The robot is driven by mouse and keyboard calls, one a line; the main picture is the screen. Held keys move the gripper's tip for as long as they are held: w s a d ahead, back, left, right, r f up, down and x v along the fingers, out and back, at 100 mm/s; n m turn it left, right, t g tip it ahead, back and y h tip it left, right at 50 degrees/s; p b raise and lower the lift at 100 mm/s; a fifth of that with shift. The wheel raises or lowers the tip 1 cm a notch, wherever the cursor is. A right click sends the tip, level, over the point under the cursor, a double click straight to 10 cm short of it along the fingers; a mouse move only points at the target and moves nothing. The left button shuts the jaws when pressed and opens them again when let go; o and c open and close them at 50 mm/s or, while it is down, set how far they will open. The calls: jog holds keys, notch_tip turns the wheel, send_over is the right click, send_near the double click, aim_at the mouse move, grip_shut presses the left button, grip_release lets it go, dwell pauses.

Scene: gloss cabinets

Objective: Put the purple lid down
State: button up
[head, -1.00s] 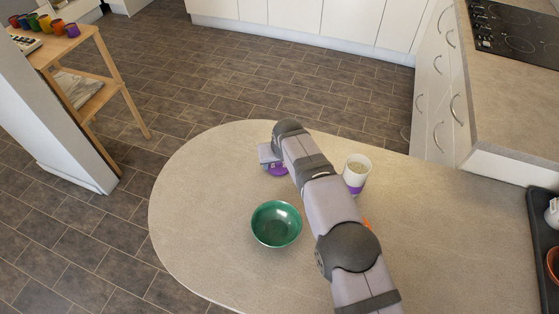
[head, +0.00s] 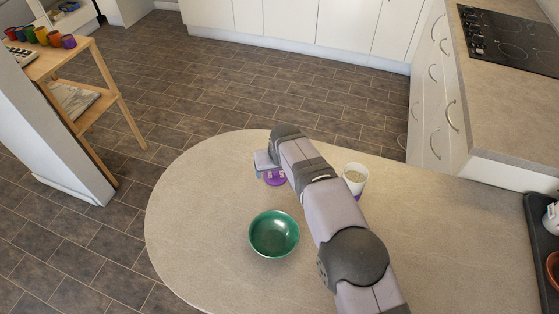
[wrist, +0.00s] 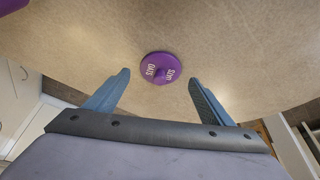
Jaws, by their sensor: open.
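The purple lid (wrist: 161,68) lies flat on the countertop with its white lettering facing up. In the head view the lid (head: 275,178) is partly hidden by my arm, near the rounded end of the counter. My gripper (wrist: 160,78) is open, with one finger on each side of the lid in the wrist view and a gap to both. In the head view my gripper (head: 264,161) shows just above the lid, mostly hidden behind my wrist.
A green bowl (head: 274,235) stands on the counter in front of the lid. A white cup with a purple band (head: 355,179) stands to the right, partly behind my arm. The counter (head: 195,200) is clear to the left. A dark tray (head: 540,235) is at the far right.

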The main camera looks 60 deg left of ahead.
jog(key=b+v, duration=0.1)
jog(key=v, duration=0.8)
jog(key=shift+d+r+b, duration=0.15)
jog(key=shift+r+b, duration=0.1)
jog(key=shift+b, duration=0.1)
jog(key=w+d+r+m+h+p, duration=0.1)
jog(key=w+d+r+m+p, duration=0.2)
jog(key=w+d, duration=1.05)
jog(key=w+d+m+h, duration=0.1)
jog(key=w+d+m, duration=0.15)
jog(key=d, duration=0.35)
jog(key=w+d+r+m+t, duration=0.1)
jog(key=w+d, duration=0.3)
jog(key=d, duration=0.3)
jog(key=w+d+m+h, duration=0.1)
jog(key=w+d, duration=0.3)
jog(key=d, duration=0.2)
jog(key=s+d+m+p, duration=0.1)
jog(key=d+m, duration=0.1)
jog(key=d, duration=0.7)
jog(key=s+d+m, duration=0.2)
jog(key=d, duration=0.6)
jog(key=s+d+f+m+g+h+p, duration=0.1)
jog(key=s+d+m, duration=0.3)
jog(key=s+d, duration=0.6)
jog(key=d+f+g, duration=0.1)
jog(key=d, duration=0.2)
jog(key=shift+s+d+f, duration=0.15)
jog(key=shift+s+d, duration=0.15)
jog(key=shift+s, duration=0.1)
